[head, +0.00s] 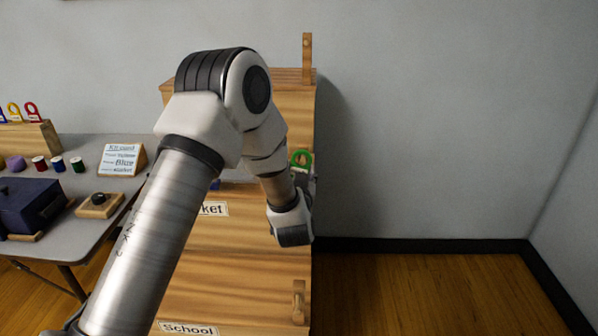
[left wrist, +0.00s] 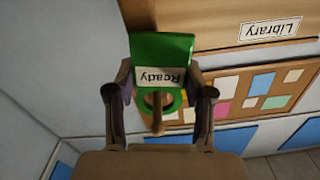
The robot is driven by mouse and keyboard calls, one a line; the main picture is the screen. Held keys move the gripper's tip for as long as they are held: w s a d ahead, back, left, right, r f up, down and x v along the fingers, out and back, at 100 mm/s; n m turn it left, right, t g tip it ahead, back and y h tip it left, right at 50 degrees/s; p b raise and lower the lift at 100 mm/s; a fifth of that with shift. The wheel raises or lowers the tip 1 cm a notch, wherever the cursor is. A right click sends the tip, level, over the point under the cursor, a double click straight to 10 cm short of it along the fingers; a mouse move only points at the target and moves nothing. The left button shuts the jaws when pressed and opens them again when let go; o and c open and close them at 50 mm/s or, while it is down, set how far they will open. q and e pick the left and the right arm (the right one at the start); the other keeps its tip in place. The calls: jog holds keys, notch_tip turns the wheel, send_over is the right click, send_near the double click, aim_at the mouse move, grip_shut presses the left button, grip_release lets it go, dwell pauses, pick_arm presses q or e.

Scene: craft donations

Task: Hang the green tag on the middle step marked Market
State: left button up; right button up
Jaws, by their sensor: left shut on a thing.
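The green tag (head: 301,158) is at the right side of the wooden stepped unit, level with its middle part. In the left wrist view, the green tag (left wrist: 160,52) has an upside-down "Ready" label and a ring hole. My left gripper (left wrist: 160,98) is shut on the green tag; in the head view my arm mostly covers it. A wooden peg (left wrist: 157,113) shows across the ring hole; I cannot tell how far it passes through. The Market label (head: 214,209) is partly hidden by my arm. My right gripper is not in view.
The upper peg (head: 307,52) and lower peg (head: 299,302) stand on the unit's right side. The School label (head: 188,328) is low; the Library label (left wrist: 270,29) shows in the wrist view. A grey table (head: 88,184) at left holds a dark box (head: 38,206). Floor at right is clear.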

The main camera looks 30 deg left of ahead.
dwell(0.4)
pick_arm(q)
jog(key=o, duration=0.9)
jog(key=v, duration=1.2)
jog(key=shift+f, duration=0.1)
